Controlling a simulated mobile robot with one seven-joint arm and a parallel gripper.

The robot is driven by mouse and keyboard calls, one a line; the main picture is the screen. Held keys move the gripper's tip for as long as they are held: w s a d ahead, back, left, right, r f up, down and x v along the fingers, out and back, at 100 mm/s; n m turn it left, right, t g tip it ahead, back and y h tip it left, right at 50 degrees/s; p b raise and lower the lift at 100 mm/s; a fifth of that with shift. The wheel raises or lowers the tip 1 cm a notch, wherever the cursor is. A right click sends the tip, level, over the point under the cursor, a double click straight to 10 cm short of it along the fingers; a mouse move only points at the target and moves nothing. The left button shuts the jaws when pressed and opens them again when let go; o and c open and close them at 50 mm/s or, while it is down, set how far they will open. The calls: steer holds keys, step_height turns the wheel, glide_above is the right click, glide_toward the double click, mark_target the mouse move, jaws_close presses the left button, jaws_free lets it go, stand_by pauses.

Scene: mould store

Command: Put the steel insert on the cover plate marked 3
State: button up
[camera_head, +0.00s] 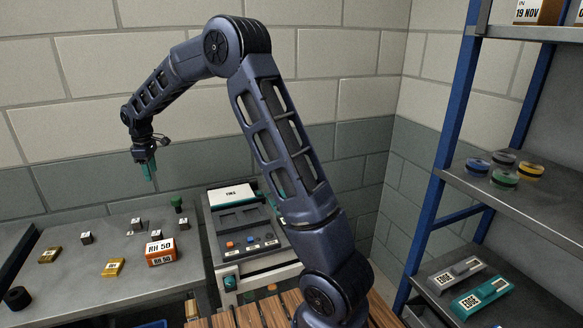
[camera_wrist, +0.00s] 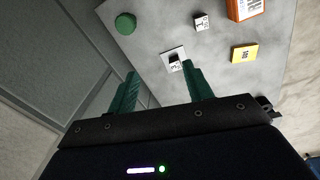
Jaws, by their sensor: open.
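My gripper (camera_head: 149,172) hangs above the back of the grey table in the head view, pointing down. Its two green fingers (camera_wrist: 159,70) are apart and empty in the wrist view. A small dark steel block with a white label (camera_wrist: 174,64) shows just beyond the gap between the fingertips, at a pale square plate (camera_wrist: 167,53); it also shows in the head view (camera_head: 137,224). Another labelled steel block (camera_wrist: 201,23) stands farther off, also in the head view (camera_head: 156,236). A third (camera_head: 86,238) stands at left. I cannot surely read a 3 on any of them.
An orange box marked RH 50 (camera_head: 160,254), yellow blocks (camera_head: 113,267) (camera_head: 49,255) and a green knob-like piece (camera_head: 178,204) are on the table. A dark roll (camera_head: 17,298) lies front left. A machine with buttons (camera_head: 245,232) stands right of the table; blue-framed shelving (camera_head: 450,130) is farther right.

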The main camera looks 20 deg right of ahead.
steer(key=s+d+r+m+t, duration=0.1)
steer(key=s+d+r+m, duration=0.1)
steer(key=s+d+r, duration=0.45)
steer(key=s+d+r+m, duration=0.3)
steer(key=d, duration=0.7)
steer(key=s+d+r+m+t, duration=0.1)
steer(key=s+d+r+m, duration=0.1)
steer(key=s+d+r, duration=0.45)
steer(key=s+d+f+m+t, duration=0.1)
steer(key=s+d+m, duration=0.3)
steer(key=s+d, duration=0.4)
steer(key=s+d+f+m, duration=0.4)
steer(key=s+d, duration=0.5)
steer(key=s, duration=0.5)
steer(key=shift+d+t, duration=0.3)
steer(key=shift+t, duration=0.1)
